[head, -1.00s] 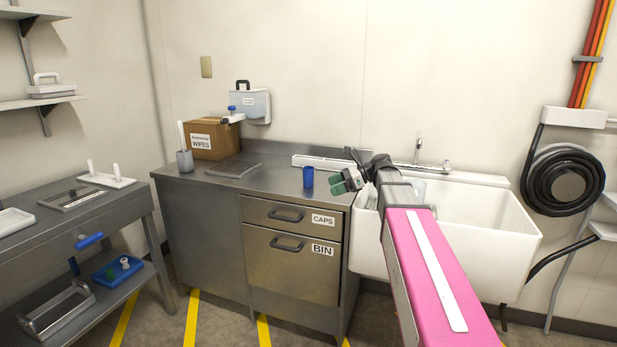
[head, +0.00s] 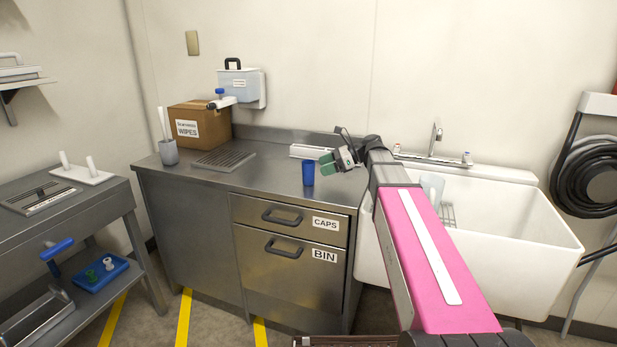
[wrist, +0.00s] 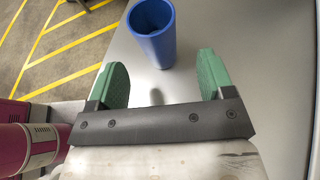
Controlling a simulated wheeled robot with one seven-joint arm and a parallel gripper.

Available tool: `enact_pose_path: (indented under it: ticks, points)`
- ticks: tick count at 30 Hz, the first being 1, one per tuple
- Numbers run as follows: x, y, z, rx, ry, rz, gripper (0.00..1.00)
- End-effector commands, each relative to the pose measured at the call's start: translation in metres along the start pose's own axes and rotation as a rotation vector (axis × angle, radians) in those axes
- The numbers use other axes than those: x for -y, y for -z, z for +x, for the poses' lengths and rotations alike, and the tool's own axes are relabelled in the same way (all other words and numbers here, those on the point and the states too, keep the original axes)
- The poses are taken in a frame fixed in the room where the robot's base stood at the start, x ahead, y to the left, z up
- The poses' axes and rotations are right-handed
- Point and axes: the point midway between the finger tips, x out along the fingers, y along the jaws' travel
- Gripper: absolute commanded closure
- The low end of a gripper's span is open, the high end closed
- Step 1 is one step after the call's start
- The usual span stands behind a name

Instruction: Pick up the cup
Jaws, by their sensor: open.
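A blue cup (head: 308,174) stands upright on the steel counter, near its front right part. It also shows in the wrist view (wrist: 154,38), just beyond my fingertips, its open mouth at the top edge. My gripper (head: 332,164) is just right of the cup in the head view, close to its rim level. In the wrist view my gripper (wrist: 160,80) has its green fingers spread on either side of an empty gap, with the cup ahead of that gap. No contact with the cup shows.
A wipes box (head: 200,127), a grey holder (head: 168,153) and a drain grate (head: 224,160) are on the counter's left. A white sink (head: 485,230) is at right, with a translucent container (head: 432,186). The counter left of the cup is clear.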

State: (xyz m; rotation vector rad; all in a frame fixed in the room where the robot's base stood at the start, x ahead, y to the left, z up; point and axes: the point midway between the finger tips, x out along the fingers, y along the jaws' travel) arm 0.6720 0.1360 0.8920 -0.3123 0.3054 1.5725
Motion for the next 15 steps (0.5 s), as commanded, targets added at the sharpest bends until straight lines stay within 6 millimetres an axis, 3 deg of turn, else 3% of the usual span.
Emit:
enact_pose_path:
  ticks: [15]
  points:
    - [-0.004, 0.009, 0.053, 0.000, -0.002, 0.001, 0.25]
